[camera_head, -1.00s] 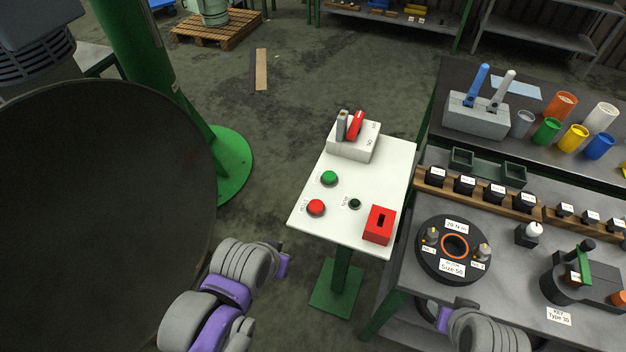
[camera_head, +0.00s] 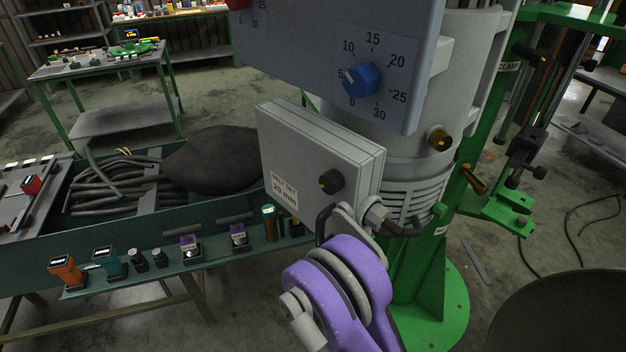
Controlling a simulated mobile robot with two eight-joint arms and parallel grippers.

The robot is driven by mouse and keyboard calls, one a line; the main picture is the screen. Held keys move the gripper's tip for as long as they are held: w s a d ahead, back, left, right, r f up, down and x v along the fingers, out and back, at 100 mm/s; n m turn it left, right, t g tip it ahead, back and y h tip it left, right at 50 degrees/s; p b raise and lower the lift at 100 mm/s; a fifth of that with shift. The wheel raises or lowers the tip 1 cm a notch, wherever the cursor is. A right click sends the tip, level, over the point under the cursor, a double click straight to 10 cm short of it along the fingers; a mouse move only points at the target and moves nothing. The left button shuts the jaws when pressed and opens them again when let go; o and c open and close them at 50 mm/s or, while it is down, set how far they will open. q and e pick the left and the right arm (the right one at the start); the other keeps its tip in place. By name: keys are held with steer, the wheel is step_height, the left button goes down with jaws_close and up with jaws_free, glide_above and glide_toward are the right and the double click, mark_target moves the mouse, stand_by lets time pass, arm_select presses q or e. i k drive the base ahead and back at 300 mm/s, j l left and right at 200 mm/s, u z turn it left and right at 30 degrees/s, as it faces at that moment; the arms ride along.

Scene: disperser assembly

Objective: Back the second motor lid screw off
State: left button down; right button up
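The motor terminal box (camera_head: 310,150) is a pale grey box with a lid, fixed to the side of the large grey motor housing (camera_head: 395,100). A dark screw with a brass-coloured centre (camera_head: 330,182) sits on the lid, beside a white label that reads 20 mm. I cannot make out a second lid screw. A purple and grey link of one of my arms (camera_head: 340,290) stands in front, just below the box.
A grey panel with a blue dial (camera_head: 362,80) overhangs the box. A green bench rail (camera_head: 215,255) at left carries several tools and sockets. A trough holds dark rods and a dark sack (camera_head: 215,160). Brass-tipped knobs (camera_head: 440,138) project at right near the green column.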

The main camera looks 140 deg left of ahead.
mark_target(331, 183)
steer(key=k+u, duration=0.1)
steer(key=u, duration=4.7)
